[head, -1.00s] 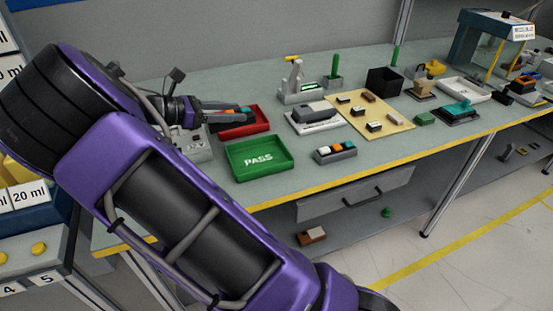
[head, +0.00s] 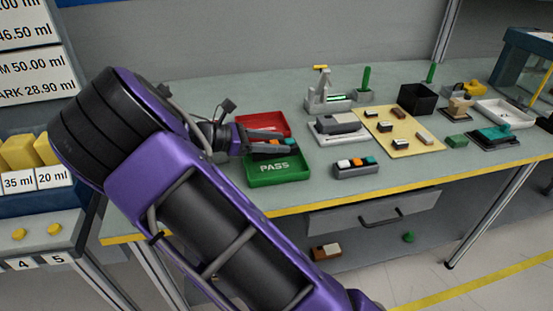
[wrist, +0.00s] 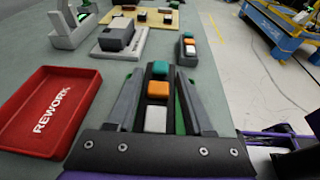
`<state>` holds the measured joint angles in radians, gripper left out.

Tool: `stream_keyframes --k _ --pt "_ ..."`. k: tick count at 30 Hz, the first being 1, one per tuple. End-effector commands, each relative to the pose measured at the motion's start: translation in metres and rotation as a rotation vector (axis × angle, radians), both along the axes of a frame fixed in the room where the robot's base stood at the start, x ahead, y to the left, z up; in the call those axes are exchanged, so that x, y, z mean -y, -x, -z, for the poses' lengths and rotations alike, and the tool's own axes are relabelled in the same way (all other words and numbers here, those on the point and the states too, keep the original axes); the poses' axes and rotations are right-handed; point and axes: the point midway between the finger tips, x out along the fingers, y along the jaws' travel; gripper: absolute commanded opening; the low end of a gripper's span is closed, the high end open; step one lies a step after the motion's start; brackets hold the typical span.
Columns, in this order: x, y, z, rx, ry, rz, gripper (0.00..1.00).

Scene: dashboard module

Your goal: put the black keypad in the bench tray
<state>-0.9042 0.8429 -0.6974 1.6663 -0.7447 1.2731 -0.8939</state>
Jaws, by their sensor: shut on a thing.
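My gripper (head: 287,142) is shut on a keypad with teal, orange and white keys (wrist: 158,89).
The red REWORK tray (head: 264,122) is empty, and left of the gripper in the wrist view. A grey device on a white base (head: 340,125) and a yellow mat (head: 403,143) with several small parts lie to the right. The bench's yellow front edge (head: 330,202) has bare surface behind it.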

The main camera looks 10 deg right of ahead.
Motion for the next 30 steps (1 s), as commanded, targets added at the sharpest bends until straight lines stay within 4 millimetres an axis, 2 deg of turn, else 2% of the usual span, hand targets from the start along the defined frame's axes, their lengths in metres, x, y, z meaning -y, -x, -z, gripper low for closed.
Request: stream_keyframes --k 5,11,22,23,27,30 --pt "0.0 0.0 0.014 0.0 0.001 0.0 0.0" --pt "0.0 0.0 0.041 0.0 0.002 0.001 0.0" --pt "0.0 0.0 0.045 0.001 0.0 0.0 0.0" --pt "0.0 0.0 0.045 0.001 -0.001 0.0 0.55" --pt "0.0 0.0 0.045 0.001 0.0 0.0 0.81" --pt "0.0 0.0 0.045 0.001 0.0 0.0 0.82"
